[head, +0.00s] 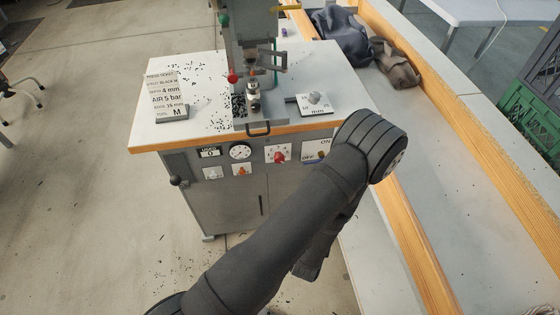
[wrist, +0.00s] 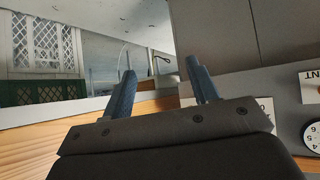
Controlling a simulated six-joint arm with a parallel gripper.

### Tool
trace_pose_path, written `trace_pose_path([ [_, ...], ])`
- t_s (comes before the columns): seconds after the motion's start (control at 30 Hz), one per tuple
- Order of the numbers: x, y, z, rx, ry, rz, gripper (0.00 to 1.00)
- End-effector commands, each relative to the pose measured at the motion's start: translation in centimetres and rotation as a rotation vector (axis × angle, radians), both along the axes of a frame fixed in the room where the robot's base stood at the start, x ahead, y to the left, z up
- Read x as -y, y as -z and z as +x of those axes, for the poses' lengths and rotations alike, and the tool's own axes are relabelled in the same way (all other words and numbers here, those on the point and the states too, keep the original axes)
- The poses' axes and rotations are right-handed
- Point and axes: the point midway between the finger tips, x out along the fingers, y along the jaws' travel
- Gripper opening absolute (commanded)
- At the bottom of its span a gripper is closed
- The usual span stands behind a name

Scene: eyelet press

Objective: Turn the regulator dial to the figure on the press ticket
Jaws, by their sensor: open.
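The press ticket (head: 168,95) stands on a small block at the left of the press table and reads AIR 5 bar, among other lines. A red dial (head: 279,157) on a white plate sits on the cabinet's front panel, right of a round pressure gauge (head: 240,151). The dial's setting and the gauge reading are too small to read. My gripper (wrist: 162,88) is open and empty in the wrist view, apart from the panel. In the head view its fingers are hidden behind my arm. The gauge's edge (wrist: 312,135) shows at the right of the wrist view.
An ON/OFF switch plate (head: 316,151) is right of the red dial, close to my arm. A handle (head: 258,129) juts below the press. Another knob (head: 315,98) marked mm is on the tabletop.

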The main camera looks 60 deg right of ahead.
Motion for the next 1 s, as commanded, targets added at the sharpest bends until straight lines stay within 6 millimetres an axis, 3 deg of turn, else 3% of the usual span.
trace_pose_path([
  [0.1,1.1,-2.8,3.4,0.099,-0.154,-0.196,0.54],
  [0.2,0.9,-5.5,6.1,0.202,-0.268,-0.345,0.54],
  [0.43,-0.5,-10.1,9.2,0.392,-0.415,-0.552,0.54],
  [0.67,-0.5,-11.0,10.1,0.434,-0.442,-0.590,0.54],
  [1.0,3.0,-11.0,13.8,0.432,-0.445,-0.591,0.54],
])
